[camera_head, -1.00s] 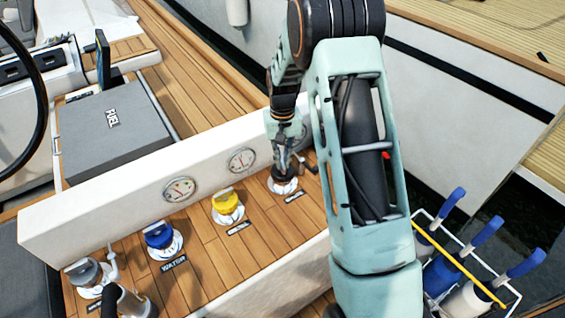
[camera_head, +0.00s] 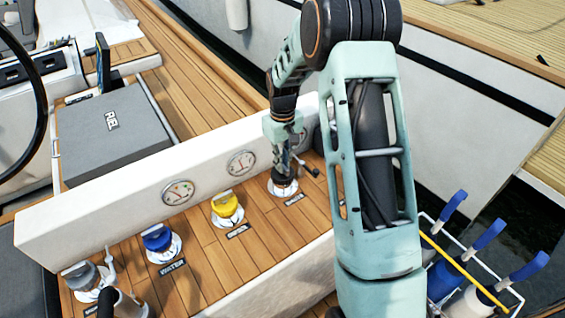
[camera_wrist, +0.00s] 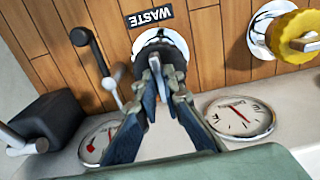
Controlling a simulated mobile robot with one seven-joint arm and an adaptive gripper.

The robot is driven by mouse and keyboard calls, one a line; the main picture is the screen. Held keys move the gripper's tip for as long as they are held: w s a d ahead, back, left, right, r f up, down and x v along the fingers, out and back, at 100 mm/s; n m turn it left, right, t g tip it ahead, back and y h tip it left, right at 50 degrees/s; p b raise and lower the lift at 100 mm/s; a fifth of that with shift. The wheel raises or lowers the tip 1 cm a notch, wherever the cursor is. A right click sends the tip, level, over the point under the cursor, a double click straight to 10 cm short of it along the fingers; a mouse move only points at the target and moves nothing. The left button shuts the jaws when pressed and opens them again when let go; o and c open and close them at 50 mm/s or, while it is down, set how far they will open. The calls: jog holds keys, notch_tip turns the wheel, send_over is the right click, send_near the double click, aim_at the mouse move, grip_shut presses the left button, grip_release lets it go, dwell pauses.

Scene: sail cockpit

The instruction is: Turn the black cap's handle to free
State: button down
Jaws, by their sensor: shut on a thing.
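The black cap (camera_wrist: 176,56) sits in a round bright metal deck plate (camera_wrist: 148,38) beside the WASTE label (camera_wrist: 148,17), at the top middle of the wrist view. My gripper (camera_wrist: 155,66) reaches over it, and its fingertips are closed together on the cap's upright handle. The fingers hide most of the handle, so I cannot tell its exact angle. In the head view my gripper (camera_head: 283,166) points down onto the cap, and the cap's plate (camera_head: 284,189) shows below it at the right end of the row.
A yellow cap (camera_head: 226,205), a blue cap (camera_head: 157,238) and a grey cap (camera_head: 84,277) stand to the left. A white wall with gauges (camera_head: 240,164) runs close behind. A dark lever (camera_wrist: 84,40) stands near the cap. Winch handles (camera_head: 488,235) sit in a rack at right.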

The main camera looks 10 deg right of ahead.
jog(key=c, duration=2)
grip_release()
jog(key=shift+c, duration=0.2)
notch_tip(320, 180, up, 12)
